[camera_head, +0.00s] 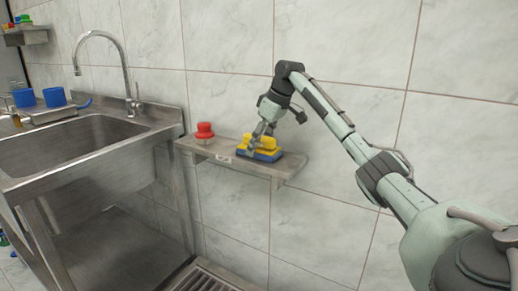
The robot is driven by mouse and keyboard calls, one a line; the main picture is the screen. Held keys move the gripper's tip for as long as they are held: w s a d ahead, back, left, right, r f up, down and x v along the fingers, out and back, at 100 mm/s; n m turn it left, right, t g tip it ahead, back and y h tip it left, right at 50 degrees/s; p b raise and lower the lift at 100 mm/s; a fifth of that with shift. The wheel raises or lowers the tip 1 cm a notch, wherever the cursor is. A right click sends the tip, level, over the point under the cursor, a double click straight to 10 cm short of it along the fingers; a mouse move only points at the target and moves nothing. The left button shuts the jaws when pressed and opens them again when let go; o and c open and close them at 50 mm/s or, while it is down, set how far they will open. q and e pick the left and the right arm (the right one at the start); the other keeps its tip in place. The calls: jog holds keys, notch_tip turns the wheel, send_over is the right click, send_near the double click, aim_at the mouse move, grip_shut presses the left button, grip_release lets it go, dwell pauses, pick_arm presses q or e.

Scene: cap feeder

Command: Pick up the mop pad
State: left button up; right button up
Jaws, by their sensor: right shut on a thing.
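The mop pad (266,155), a blue pad with a yellow top, sits on a small metal wall shelf (289,166) in the head view. My right arm reaches in from the right. My right gripper (257,143) points down at the pad and is shut on it, around its yellow upper part. The fingers hide some of the pad's left side. The pad looks level and at the shelf surface; I cannot tell whether it is touching it. My left gripper is not in view.
A red knob-shaped item (204,131) stands at the shelf's left end. A steel sink (75,140) with a tall faucet (104,50) is at the left. Blue cups (54,97) stand behind it. A tiled wall backs the shelf. A floor grate (212,279) lies below.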

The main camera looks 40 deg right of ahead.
jog(key=shift+c, duration=1.4)
jog(key=shift+r, duration=0.5)
jog(key=r, duration=0.3)
jog(key=shift+w+a+r, duration=0.35)
jog(key=shift+r, duration=0.05)
jog(key=w+a+r, duration=0.6)
jog(key=w, duration=0.2)
jog(key=shift+a+r, duration=0.15)
jog(key=shift+a, duration=0.25)
jog(key=shift+w, duration=0.1)
